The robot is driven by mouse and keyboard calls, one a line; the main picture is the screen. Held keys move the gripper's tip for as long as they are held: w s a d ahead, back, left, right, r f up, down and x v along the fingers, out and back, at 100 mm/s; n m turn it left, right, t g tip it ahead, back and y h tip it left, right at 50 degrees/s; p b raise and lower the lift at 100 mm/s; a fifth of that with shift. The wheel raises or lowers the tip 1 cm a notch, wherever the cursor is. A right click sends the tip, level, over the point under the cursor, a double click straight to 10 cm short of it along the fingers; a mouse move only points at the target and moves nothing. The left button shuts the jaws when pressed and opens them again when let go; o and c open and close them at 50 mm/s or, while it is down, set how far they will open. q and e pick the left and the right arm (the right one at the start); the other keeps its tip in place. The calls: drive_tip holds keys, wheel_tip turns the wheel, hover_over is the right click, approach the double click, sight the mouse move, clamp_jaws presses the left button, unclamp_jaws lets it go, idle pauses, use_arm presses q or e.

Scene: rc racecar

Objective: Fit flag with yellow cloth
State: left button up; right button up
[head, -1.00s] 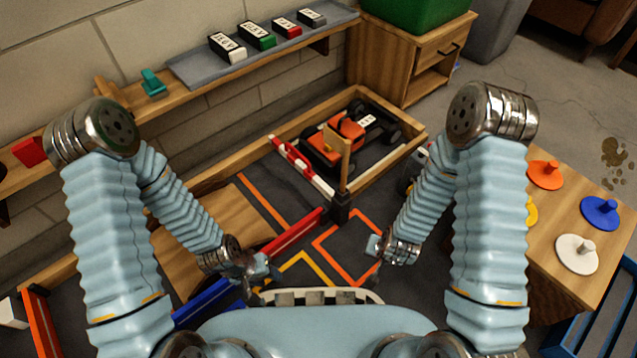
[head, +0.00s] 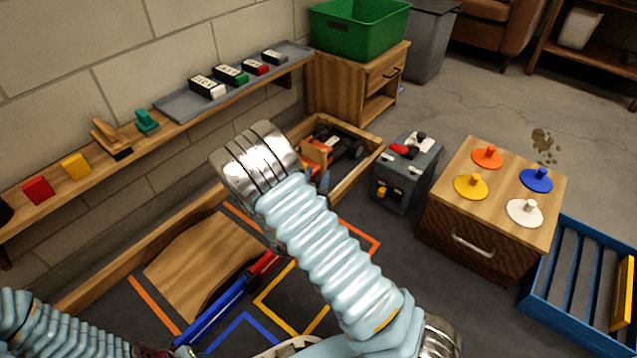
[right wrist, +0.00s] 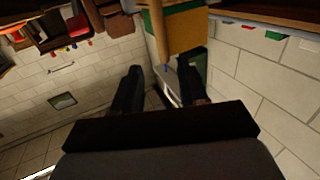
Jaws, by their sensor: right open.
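A wooden stick (right wrist: 157,30) stands beyond the fingers, beside a yellow-orange panel (right wrist: 185,35); I cannot tell whether these are the flag's pole and cloth. In the head view my right arm hides most of the right gripper, near the orange race car (head: 322,172). A small yellow piece (head: 75,166) sits on the wall shelf beside a red piece (head: 38,190). My left gripper is low at the bottom left, mostly cut off.
A wooden-walled pen (head: 368,150) surrounds the car. A grey toolbox (head: 405,180) and a wooden cabinet (head: 455,215) with coloured discs stand to the right. A blue slatted crate (head: 575,270) is at far right. A green bin (head: 358,30) sits on another cabinet.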

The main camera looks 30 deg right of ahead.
sight(323, 156)
drive_tip(key=x, duration=0.3)
drive_tip(key=shift+w+d, duration=0.2)
drive_tip(key=x, duration=0.3)
drive_tip(key=b+x, duration=0.1)
drive_tip(key=x, duration=0.1)
drive_tip(key=shift+w+r, duration=0.25)
drive_tip(key=shift+r, duration=0.1)
clamp_jaws()
